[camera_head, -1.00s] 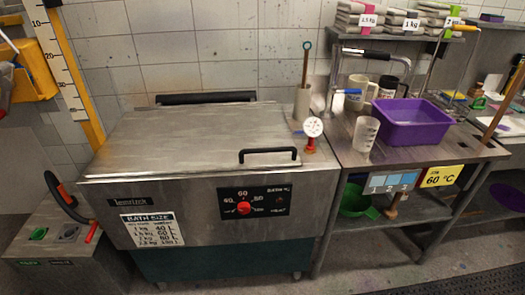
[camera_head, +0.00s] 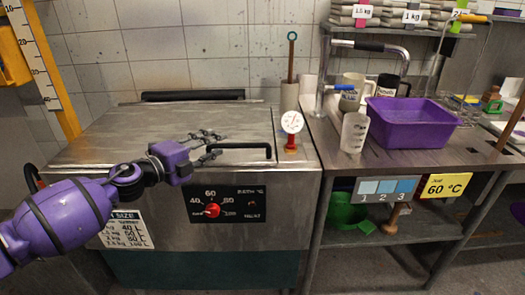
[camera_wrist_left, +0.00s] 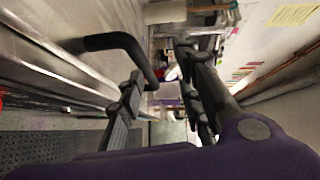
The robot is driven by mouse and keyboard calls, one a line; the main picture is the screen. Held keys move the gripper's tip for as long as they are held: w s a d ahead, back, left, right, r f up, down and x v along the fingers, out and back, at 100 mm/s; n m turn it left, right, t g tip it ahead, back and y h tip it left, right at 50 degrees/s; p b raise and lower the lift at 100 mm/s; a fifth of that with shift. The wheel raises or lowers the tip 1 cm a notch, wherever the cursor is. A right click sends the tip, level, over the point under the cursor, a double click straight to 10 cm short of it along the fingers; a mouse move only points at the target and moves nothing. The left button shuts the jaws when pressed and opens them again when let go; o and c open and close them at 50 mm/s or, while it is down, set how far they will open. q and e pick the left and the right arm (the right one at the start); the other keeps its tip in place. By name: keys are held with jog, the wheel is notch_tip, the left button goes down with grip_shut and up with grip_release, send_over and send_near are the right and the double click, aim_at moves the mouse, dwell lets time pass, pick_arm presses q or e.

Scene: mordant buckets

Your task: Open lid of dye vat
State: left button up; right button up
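The dye vat (camera_head: 120,190) is a steel tank with a flat steel lid (camera_head: 150,130) that lies shut. A black bar handle (camera_head: 240,147) sits at the lid's front right; it also shows in the left wrist view (camera_wrist_left: 125,45). My left gripper (camera_head: 218,146) reaches in from the left over the lid's front edge, just left of the handle. Its fingers are spread apart and empty in the left wrist view (camera_wrist_left: 160,105), with the handle close by the left finger. I cannot tell whether they touch. My right gripper is not in view.
A dial thermometer (camera_head: 291,123) stands at the vat's right corner. To the right, a bench (camera_head: 400,160) holds a purple basin (camera_head: 412,122), a clear beaker (camera_head: 354,132), mugs and a tap. A red knob (camera_head: 212,210) is on the vat's front panel.

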aim_at(234, 147)
pick_arm(q)
jog(key=shift+g, duration=0.6)
jog(key=w+d+f, duration=0.1)
jog(key=d, duration=0.1)
jog(key=w+d+f, duration=0.1)
jog(key=w+d, duration=0.1)
jog(key=w+d+f, duration=0.1)
jog(key=d, duration=0.1)
jog(key=shift+w+d+f, duration=0.1)
jog(key=shift+w+d, duration=0.1)
jog(key=shift+d, duration=0.1)
grip_shut()
